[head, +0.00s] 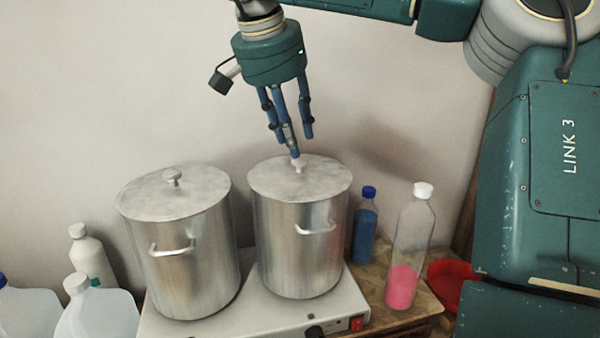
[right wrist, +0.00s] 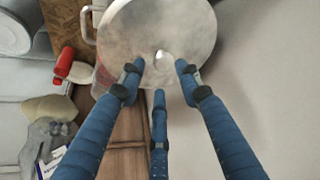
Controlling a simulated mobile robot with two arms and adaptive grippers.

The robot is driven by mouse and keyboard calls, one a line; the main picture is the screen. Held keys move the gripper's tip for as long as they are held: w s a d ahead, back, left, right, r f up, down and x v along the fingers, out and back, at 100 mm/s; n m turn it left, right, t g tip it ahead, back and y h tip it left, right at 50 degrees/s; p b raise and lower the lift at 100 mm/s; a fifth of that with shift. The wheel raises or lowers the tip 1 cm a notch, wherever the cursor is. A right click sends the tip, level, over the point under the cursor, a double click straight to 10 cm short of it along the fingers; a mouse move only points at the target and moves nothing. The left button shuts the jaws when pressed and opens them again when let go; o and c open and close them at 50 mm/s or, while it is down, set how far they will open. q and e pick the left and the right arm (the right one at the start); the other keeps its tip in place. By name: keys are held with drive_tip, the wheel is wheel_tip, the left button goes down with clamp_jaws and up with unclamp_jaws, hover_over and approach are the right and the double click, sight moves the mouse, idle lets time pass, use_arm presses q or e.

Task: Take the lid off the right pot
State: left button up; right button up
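The right pot (head: 302,250) is a steel pot on a white hot plate. Its flat round lid (head: 325,180) is on it, with a small knob (head: 299,163) in the middle. My right gripper (head: 293,140) points down over this lid, its blue fingers spread and empty. One fingertip appears very near the knob; I cannot tell if it touches. In the right wrist view the lid (right wrist: 135,30) and its knob (right wrist: 162,57) show just beyond the open fingertips (right wrist: 160,72). My left gripper is not in view.
A second lidded pot (head: 188,260) stands close on the left. Right of the pots are a blue bottle (head: 365,230), a clear bottle with pink contents (head: 408,250) and a red dish (head: 448,283). White bottles (head: 90,255) and jugs (head: 95,310) stand at left. A wall (head: 120,80) is behind.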

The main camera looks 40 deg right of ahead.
sight(300, 158)
drive_tip(key=x, duration=0.1)
drive_tip(key=p+x, duration=0.1)
drive_tip(key=x, duration=0.1)
drive_tip(key=w+p+x, duration=0.1)
drive_tip(key=x, duration=0.1)
drive_tip(key=shift+d+r, duration=0.15)
drive_tip(key=shift+d, duration=0.1)
drive_tip(key=shift+s+d+f+p, duration=0.1)
drive_tip(key=shift+s+f+p, duration=0.05)
drive_tip(key=shift+f+p, duration=0.2)
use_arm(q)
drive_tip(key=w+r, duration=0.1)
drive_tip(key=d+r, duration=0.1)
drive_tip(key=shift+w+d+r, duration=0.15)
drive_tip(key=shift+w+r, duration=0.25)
use_arm(e)
drive_tip(key=shift+c, duration=0.3)
clamp_jaws()
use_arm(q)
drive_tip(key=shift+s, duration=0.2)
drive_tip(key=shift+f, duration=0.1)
use_arm(e)
drive_tip(key=shift+r, duration=0.15)
